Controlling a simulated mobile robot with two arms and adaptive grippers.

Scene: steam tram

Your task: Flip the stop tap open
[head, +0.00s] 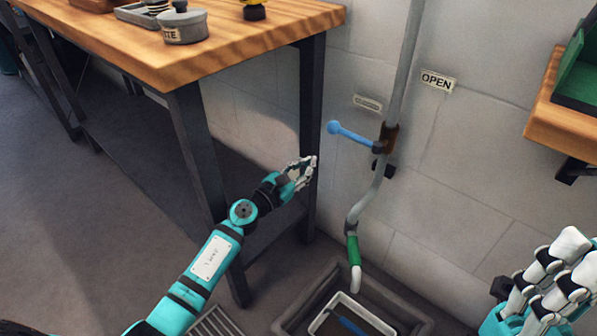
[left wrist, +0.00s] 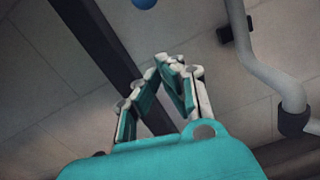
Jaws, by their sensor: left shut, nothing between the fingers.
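The stop tap is on a grey wall pipe (head: 402,75). Its blue lever (head: 350,133) points left and slightly up from the brown valve body (head: 387,138), and ends in a blue ball. That ball shows at the top edge of the left wrist view (left wrist: 145,3). An OPEN sign (head: 438,81) is on the wall right of the pipe; another small plate (head: 367,102) is left of it, its text unreadable. My left gripper (head: 312,161) is shut and empty, below and left of the lever, apart from it. My right gripper (head: 548,268) is at the lower right; its fingertip state is unclear.
A wooden workbench (head: 240,50) with dark legs stands left, close to my left arm. A green hose end (head: 353,251) hangs over a floor basin (head: 284,322) holding a pale-rimmed tray. A wooden shelf (head: 570,125) with a green box juts out at right.

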